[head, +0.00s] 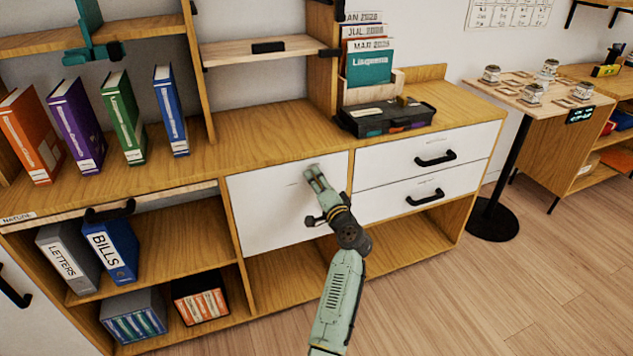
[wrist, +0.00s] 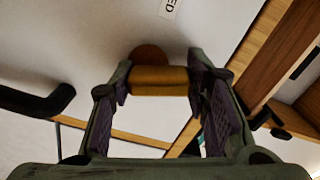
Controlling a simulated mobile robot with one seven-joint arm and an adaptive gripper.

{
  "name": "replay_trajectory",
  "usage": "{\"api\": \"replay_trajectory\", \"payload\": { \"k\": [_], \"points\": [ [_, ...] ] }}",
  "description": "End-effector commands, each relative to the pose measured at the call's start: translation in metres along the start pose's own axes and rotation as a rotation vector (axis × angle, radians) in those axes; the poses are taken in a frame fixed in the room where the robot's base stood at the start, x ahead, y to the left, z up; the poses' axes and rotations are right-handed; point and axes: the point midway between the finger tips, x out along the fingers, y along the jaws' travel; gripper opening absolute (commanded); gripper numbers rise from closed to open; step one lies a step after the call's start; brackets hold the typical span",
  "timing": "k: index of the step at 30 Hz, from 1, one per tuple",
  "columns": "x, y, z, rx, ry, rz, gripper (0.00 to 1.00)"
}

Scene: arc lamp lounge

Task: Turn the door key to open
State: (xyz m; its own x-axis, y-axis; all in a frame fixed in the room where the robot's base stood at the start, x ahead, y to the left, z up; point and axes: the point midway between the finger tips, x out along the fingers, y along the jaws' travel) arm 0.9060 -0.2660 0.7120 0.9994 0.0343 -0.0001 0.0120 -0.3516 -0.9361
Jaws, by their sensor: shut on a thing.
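The white cabinet door (head: 265,215) sits flat and closed in the front of the wooden cabinet. My gripper (head: 314,177) reaches its upper right part, and the key is hidden there. In the wrist view my gripper (wrist: 158,88) has one finger on each side of a brass-brown cylindrical piece (wrist: 160,78), apparently the key's grip, and is shut on it. Behind it a round brown disc (wrist: 149,54) sits against the white door face (wrist: 75,40).
Two white drawers (head: 375,190) with black handles are right of the door. Binders (head: 170,110) and a black organizer box (head: 385,117) stand on the cabinet top. Open shelves (head: 185,245) are left. A small round-based table (head: 495,220) stands right. Floor in front is clear.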

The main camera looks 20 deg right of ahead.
Motion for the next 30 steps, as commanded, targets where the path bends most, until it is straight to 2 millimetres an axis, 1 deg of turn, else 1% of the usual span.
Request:
{"api": "replay_trajectory", "payload": {
  "k": [6,13,21,30],
  "points": [
    [0.0,-0.0009,-0.0028,0.171,0.0,0.001,0.15],
    [0.0,0.0002,-0.0039,0.297,0.0,0.0,0.15],
    [-0.0002,0.0013,-0.0047,0.365,0.001,0.0,0.15],
    [-0.0002,0.0018,-0.0048,0.378,0.001,0.0,0.15]
  ]
}}
